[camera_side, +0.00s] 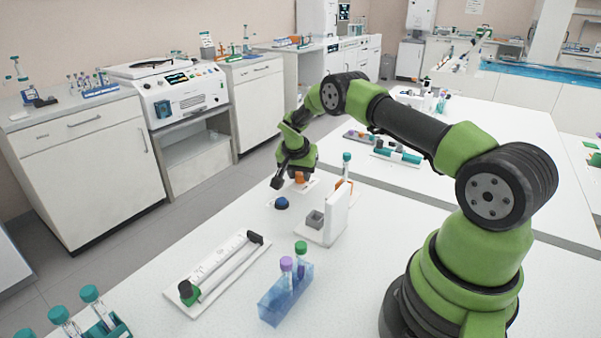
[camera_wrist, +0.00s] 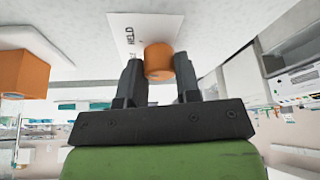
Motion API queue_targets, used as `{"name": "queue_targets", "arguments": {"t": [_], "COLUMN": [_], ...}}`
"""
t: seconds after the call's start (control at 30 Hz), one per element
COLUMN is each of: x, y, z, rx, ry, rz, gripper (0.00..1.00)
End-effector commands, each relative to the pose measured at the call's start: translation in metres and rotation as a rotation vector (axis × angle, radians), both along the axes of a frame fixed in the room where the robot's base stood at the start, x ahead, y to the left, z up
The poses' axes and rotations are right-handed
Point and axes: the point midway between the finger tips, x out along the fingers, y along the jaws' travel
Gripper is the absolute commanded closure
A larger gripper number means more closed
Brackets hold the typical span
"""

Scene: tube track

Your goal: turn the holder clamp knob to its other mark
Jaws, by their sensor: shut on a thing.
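The holder clamp knob is a small orange cylinder (camera_wrist: 158,61) on a white plate (camera_wrist: 127,30) with dark lettering, part of which reads "HELD". In the side view the orange knob (camera_side: 299,178) shows just below my gripper (camera_side: 288,178). In the wrist view my gripper (camera_wrist: 158,75) has its two dark fingers on either side of the knob, shut on it. The fingers partly hide the plate and its marks, so I cannot tell which mark the knob points to. A tube with a teal cap (camera_side: 346,157) stands upright in an orange holder (camera_side: 344,185) right of the knob.
A blue button (camera_side: 281,203) and a white stand with a grey block (camera_side: 316,218) are near my gripper. A slider track (camera_side: 215,270) and a blue rack (camera_side: 284,298) with capped tubes lie nearer the camera. The bench between them is clear.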

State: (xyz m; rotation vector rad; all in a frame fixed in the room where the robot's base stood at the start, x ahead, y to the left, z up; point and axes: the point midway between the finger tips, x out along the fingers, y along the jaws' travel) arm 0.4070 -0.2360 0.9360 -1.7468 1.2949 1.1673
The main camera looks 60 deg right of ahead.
Motion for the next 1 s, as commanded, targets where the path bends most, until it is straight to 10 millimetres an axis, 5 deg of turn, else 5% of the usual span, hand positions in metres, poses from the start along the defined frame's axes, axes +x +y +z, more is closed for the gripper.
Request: {"name": "queue_targets", "arguments": {"t": [0.4,0.97,1.0], "x": [0.0014,0.0012,0.0012], "y": [-0.0004,-0.0004,-0.0004], "z": [0.0003,0.0001,0.0001], "rx": [-0.001,0.000,0.000], "ry": [-0.004,-0.002,-0.002], "rz": [-0.196,-0.224,-0.224], "gripper": [0.93,0.93,0.60]}}
